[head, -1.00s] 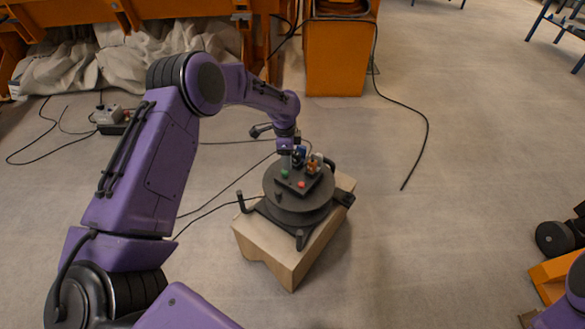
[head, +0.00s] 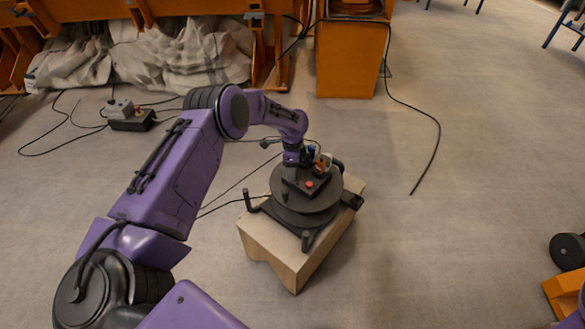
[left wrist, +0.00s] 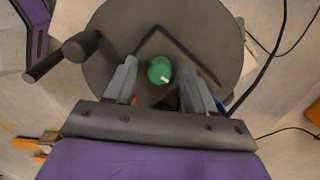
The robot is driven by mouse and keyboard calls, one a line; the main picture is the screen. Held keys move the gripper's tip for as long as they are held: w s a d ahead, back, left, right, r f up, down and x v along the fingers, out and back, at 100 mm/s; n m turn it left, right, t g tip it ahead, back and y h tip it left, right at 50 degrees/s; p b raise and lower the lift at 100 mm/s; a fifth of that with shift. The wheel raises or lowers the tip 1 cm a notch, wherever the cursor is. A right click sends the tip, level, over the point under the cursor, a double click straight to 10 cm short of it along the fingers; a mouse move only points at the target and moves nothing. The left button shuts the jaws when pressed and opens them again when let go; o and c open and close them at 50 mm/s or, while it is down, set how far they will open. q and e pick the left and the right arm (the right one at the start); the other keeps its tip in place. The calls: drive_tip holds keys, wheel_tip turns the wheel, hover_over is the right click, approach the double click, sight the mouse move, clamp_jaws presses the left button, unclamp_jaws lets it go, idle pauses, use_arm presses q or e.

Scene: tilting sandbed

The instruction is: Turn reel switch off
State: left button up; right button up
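The cable reel (head: 322,213) is a dark round drum with a black control box on top, set on a wooden block. A green knob with a white mark (left wrist: 159,70) shows in the left wrist view on the top of the reel (left wrist: 110,35). My left gripper (left wrist: 160,66) is open, with one grey finger on each side of the knob and visible gaps to it. In the head view my left gripper (head: 290,174) is low over the box and hides the green knob. A red button (head: 309,184) shows beside it. My right gripper is out of view.
The wooden block (head: 275,240) stands on open grey floor. Black cables (head: 225,195) run left from the reel. A grey socket box (head: 132,120) lies at the left. An orange cabinet (head: 350,62) stands behind. A dark handle (left wrist: 80,46) sticks out by the reel.

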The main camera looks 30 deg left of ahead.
use_arm(q)
clamp_jaws()
drive_tip(key=shift+n, duration=0.4)
drive_tip(key=n+p, duration=0.1)
drive_tip(key=n, duration=0.3)
drive_tip(key=shift+n, duration=0.4)
drive_tip(key=n, duration=0.6)
drive_tip(key=shift+n, duration=0.4)
drive_tip(key=shift+o, duration=0.4)
unclamp_jaws()
